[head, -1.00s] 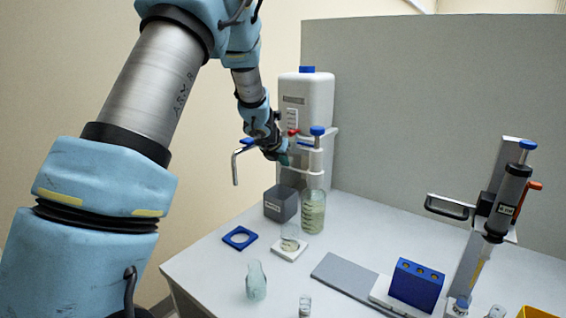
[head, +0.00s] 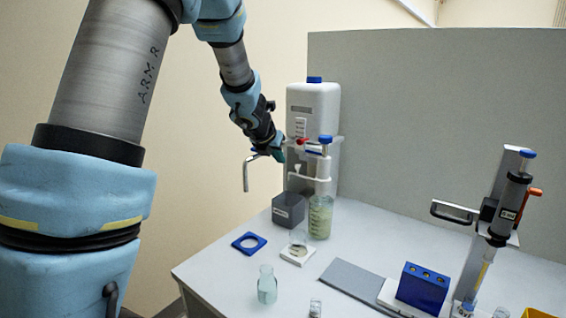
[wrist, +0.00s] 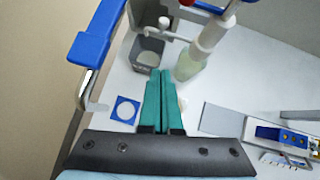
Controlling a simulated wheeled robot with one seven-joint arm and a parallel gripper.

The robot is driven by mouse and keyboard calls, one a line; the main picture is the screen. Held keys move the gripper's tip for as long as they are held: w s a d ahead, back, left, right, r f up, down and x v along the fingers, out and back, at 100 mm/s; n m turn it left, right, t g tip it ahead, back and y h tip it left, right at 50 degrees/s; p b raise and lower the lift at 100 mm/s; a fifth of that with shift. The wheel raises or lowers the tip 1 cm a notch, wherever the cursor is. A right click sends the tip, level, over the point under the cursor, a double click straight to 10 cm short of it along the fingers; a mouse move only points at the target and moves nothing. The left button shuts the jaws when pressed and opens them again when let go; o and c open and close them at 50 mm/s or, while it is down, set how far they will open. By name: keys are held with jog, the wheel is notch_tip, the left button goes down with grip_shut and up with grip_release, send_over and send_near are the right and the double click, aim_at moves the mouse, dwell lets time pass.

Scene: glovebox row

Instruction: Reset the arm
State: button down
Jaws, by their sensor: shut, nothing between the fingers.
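My gripper (wrist: 161,75) shows in the wrist view with its two green fingers together and nothing between them. In the head view my gripper (head: 279,153) is in the air at the left of the white dispenser bottle (head: 312,112), near the bent metal spout (head: 246,175). The dispenser's white pump body with its blue cap (head: 325,140) stands just right of the gripper. In the wrist view the pump body (wrist: 214,34) is right of the fingertips, and a blue handle (wrist: 98,30) is at the left.
A blue rack (head: 421,288) and a stand-mounted syringe device (head: 508,206) stand right. A grey panel (head: 430,130) closes the back.

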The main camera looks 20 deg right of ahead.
jog(key=shift+s+a+r, duration=0.25)
jog(key=s+a+f+n+y, duration=0.1)
jog(key=s+a+n+y, duration=0.15)
jog(key=a+n, duration=0.9)
jog(key=s+a+f+n+y, duration=0.1)
jog(key=s+a+n+y, duration=0.15)
jog(key=a+n, duration=0.95)
jog(key=s+a+f+n+g, duration=0.2)
jog(key=s+a+n, duration=0.1)
jog(key=s+n, duration=0.5)
jog(key=s+a+f+n+g, duration=0.2)
jog(key=s+a+n, duration=0.2)
jog(key=s+n, duration=0.4)
jog(key=n, duration=0.4)
jog(key=shift+g+y, duration=0.3)
